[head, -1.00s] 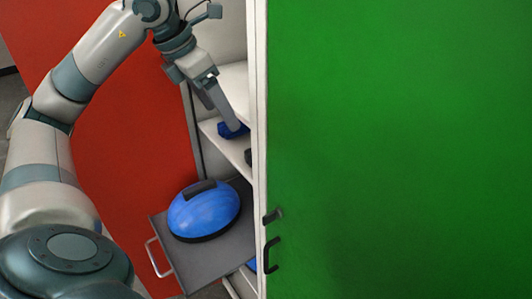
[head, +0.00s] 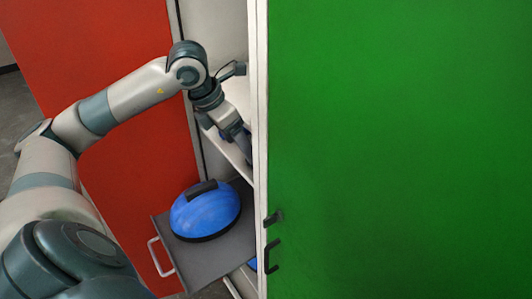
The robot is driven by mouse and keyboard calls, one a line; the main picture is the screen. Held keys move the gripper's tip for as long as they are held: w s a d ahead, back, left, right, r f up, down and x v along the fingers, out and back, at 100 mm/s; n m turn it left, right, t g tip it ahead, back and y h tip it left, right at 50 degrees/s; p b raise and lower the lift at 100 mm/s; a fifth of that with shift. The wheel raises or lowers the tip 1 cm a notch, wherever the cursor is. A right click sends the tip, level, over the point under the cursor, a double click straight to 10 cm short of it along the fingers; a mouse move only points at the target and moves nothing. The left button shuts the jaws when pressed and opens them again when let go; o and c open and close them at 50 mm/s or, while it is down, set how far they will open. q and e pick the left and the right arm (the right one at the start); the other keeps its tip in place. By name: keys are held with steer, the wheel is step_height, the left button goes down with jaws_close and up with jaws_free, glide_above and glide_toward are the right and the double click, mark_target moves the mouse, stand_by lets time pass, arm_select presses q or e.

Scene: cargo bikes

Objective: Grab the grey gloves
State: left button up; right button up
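I cannot make out the grey gloves in the head view; the inside of the cabinet is largely hidden behind my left arm and the cabinet's white front edge. My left gripper (head: 244,146) reaches into the cabinet at the middle shelf (head: 222,147). Its fingertips are mostly hidden at the white edge, so I cannot see whether they are open or shut or touch anything. A small blue thing (head: 223,135) shows partly behind the gripper on that shelf. My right gripper is not in view.
A blue helmet-like object (head: 206,211) rests on a pulled-out grey tray (head: 190,262) below the gripper. A closed green door (head: 400,150) fills the right. An open red door (head: 135,190) stands at the left. The white cabinet edge (head: 258,130) is close to my gripper.

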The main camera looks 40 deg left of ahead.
arm_select(q)
steer(key=shift+w+f, duration=0.1)
steer(key=shift+f, duration=0.15)
steer(key=shift+p+x, duration=0.75)
steer(key=shift+p, duration=0.2)
steer(key=p+x, duration=0.1)
steer(key=x, duration=0.1)
steer(key=shift+d+f+p, duration=0.2)
steer(key=shift+f+p, duration=0.1)
steer(key=shift+f, duration=0.1)
steer(key=shift+w+f, duration=0.25)
steer(key=shift+f, duration=0.2)
steer(key=c, duration=1.1)
